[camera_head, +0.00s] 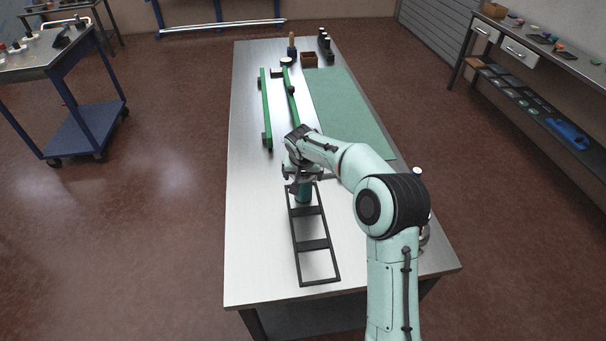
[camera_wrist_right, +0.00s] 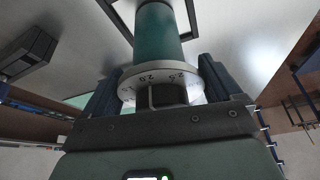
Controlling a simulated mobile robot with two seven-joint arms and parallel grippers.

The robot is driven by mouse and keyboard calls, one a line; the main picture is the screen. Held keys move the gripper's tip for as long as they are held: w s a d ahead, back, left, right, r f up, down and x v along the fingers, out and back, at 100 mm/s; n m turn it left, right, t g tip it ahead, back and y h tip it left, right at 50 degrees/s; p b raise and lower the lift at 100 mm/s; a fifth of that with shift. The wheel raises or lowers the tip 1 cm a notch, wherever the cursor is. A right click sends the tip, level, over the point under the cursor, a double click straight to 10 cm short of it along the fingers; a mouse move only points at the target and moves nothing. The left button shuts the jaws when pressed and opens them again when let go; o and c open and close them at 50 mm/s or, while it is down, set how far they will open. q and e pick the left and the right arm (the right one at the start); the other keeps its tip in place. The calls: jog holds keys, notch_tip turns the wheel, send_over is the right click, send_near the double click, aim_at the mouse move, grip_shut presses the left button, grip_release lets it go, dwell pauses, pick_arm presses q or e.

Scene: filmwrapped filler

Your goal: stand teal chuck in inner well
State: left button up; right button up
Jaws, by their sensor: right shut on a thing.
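The teal chuck (camera_head: 304,194) hangs upright under my right gripper (camera_head: 300,178). In the right wrist view, the chuck (camera_wrist_right: 158,38) shows a teal cylinder with a grey numbered collar, and the two dark fingers of my right gripper (camera_wrist_right: 158,90) are shut on it by the collar end. The black open rack (camera_head: 318,244) lies on the table with several wells in a row. The chuck is at the rack's far well; I cannot tell whether its lower end is inside or just above. My left gripper is not in view.
Two green rails (camera_head: 266,110) and a green mat (camera_head: 345,105) lie farther back on the steel table (camera_head: 250,215). A small brown box (camera_head: 309,59) and dark bottles stand at the far end. The table left of the rack is clear. A silvery item is partly hidden behind my right arm.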

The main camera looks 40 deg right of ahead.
jog(key=shift+w+r, duration=0.1)
jog(key=shift+r, duration=0.05)
jog(key=o, duration=1.5)
jog(key=shift+f, duration=0.25)
jog(key=shift+o, duration=0.2)
jog(key=shift+r, duration=0.1)
jog(key=shift+r, duration=0.25)
jog(key=v, duration=1.2)
jog(key=shift+f, duration=0.15)
jog(key=shift+a+f, duration=0.1)
